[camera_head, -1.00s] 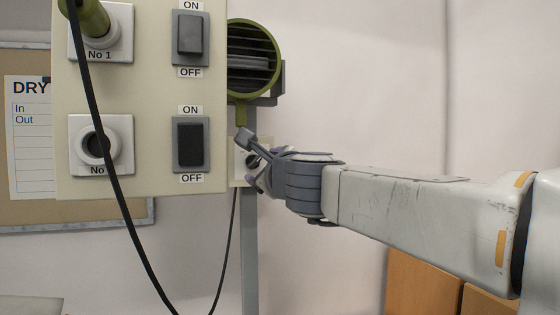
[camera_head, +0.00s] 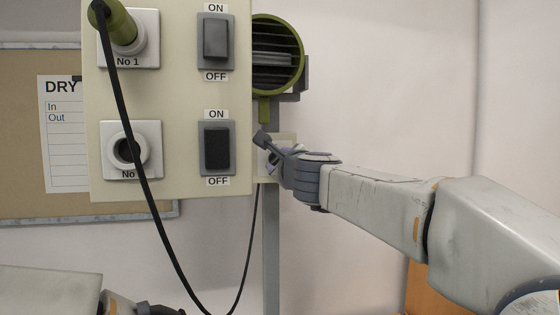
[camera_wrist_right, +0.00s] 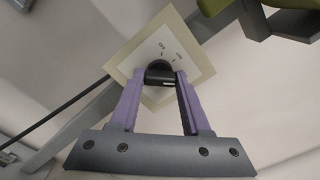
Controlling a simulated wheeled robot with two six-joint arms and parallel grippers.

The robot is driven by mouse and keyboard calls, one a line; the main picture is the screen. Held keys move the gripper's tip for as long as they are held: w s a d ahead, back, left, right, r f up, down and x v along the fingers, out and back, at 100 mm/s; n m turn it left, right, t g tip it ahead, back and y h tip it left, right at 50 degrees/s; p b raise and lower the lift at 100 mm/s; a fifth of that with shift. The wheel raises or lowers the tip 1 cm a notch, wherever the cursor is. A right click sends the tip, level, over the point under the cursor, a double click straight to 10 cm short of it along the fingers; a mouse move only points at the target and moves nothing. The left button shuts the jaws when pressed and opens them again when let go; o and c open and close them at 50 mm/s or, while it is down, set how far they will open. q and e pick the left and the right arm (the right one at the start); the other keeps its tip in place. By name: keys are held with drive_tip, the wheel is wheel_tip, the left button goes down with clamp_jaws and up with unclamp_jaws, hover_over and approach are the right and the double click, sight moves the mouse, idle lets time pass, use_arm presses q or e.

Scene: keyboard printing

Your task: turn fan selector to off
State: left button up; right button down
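The cream panel (camera_head: 180,180) carries ON/OFF switches (camera_head: 216,147) and sockets (camera_head: 155,160), close left of my right gripper. A green fan heater (camera_head: 277,55) is above the selector. A black cable (camera_head: 151,220) hangs in front of the panel. Open wall lies right.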

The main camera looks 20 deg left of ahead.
drive_tip(key=shift+n, duration=0.4)
drive_tip(key=shift+n+p, duration=2.9)
drive_tip(key=shift+n, duration=5.6)
drive_tip(key=shift+f, duration=0.1)
drive_tip(key=shift+c, duration=1.8)
unclamp_jaws()
